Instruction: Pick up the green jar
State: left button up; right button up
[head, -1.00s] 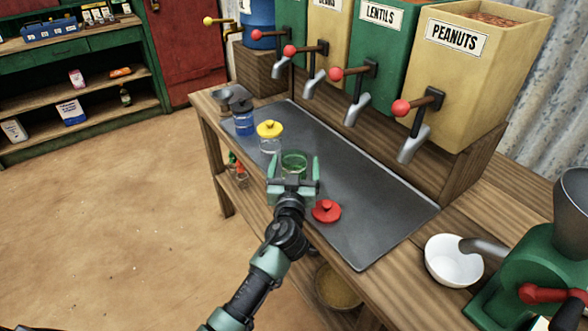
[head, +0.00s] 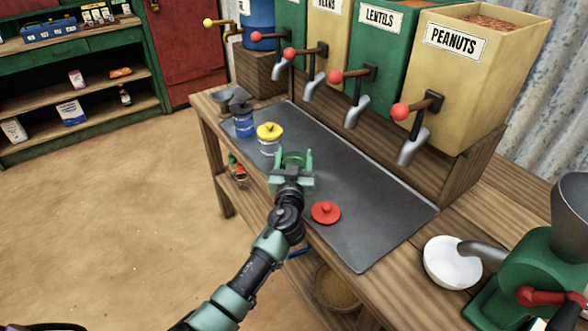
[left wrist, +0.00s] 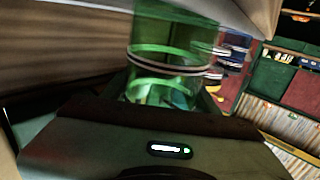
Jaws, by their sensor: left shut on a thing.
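The green jar (head: 293,157) is between the fingers of my left gripper (head: 293,165), over the grey mat (head: 370,215). The gripper is shut on it and hides its lower part in the head view. In the left wrist view the clear green jar (left wrist: 165,68) fills the space between the fingers. I cannot tell whether its base touches the mat. My right gripper is not in view.
A yellow-lidded jar (head: 269,137) stands just behind and left of the gripper, and a blue jar (head: 243,122) farther left. A red lid (head: 325,212) lies to the right. Dispensers with levers (head: 400,110) line the back. A white bowl (head: 452,262) stands at right.

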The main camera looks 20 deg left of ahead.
pick_arm(q)
notch_tip(320, 180, up, 9)
jog(key=shift+f+p, duration=0.15)
jog(key=shift+p, duration=0.95)
notch_tip(320, 180, up, 10)
jog(key=r, duration=0.1)
jog(key=s+f+m+h, duration=0.1)
jog(key=s+f, duration=0.3)
jog(key=s, duration=0.7)
jog(key=s+f+h, duration=0.1)
jog(key=s+f, duration=0.4)
jog(key=s, duration=0.6)
jog(key=s+d+f+m+h, duration=0.1)
jog(key=s+f, duration=0.3)
jog(key=s, duration=0.7)
jog(key=shift+s+f+m+h+p, duration=0.2)
jog(key=shift+f+m+h+p, duration=0.1)
jog(key=shift+f+h, duration=0.15)
jog(key=shift+w+d, duration=0.1)
